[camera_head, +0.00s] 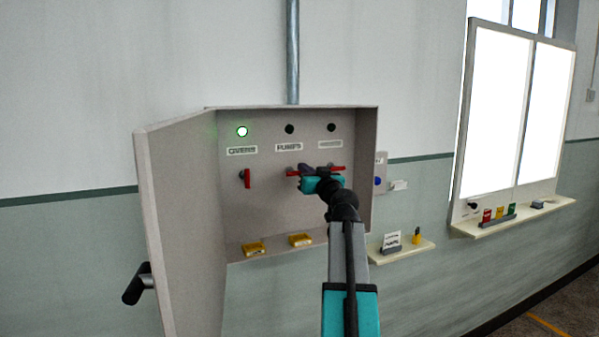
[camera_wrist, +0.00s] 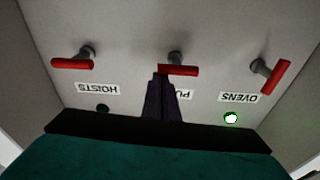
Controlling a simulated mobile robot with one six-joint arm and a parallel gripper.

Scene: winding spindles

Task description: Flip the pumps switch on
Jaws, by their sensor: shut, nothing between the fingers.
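The pumps switch has a red bar handle (camera_wrist: 182,70) lying level, above the label PUMPS (camera_wrist: 184,95) in the upside-down wrist view. Its lamp (camera_head: 289,129) is dark in the head view. My gripper (camera_wrist: 161,73) is shut and empty. Its fingertips are at one end of the pumps handle; I cannot tell whether they touch. In the head view my gripper (camera_head: 303,176) covers most of that handle, and only a red end (camera_head: 292,173) shows. The fingers partly cover the PUMPS label in the wrist view.
The ovens switch (camera_head: 247,178) stands upright under a lit green lamp (camera_head: 242,132). The hoists switch (camera_wrist: 72,63) lies level; its lamp (camera_head: 331,127) is dark. The open cabinet door (camera_head: 180,230) is at left. Yellow items (camera_head: 254,248) lie on the cabinet's bottom ledge. A shelf (camera_head: 405,250) is at right.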

